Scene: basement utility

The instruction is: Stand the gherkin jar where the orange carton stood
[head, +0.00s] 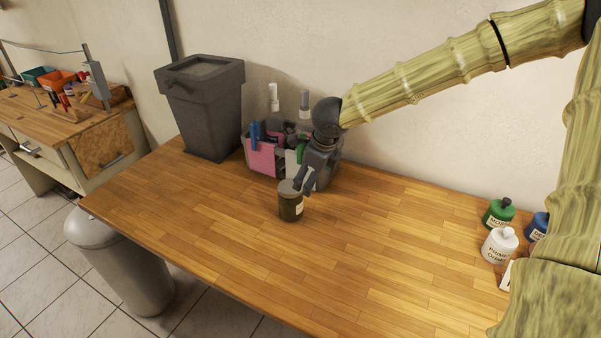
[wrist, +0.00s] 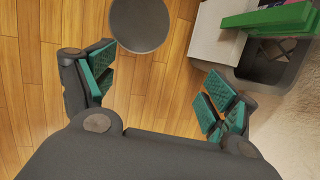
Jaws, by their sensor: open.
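I see no orange carton on this table.
A caddy with pink and white sides (head: 262,158) stands behind the jar by the wall. A tall grey bin (head: 203,105) is at the table's back left. Several bottles, one green (head: 498,213) and one white (head: 498,246), stand at the right. The table's middle right is clear.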

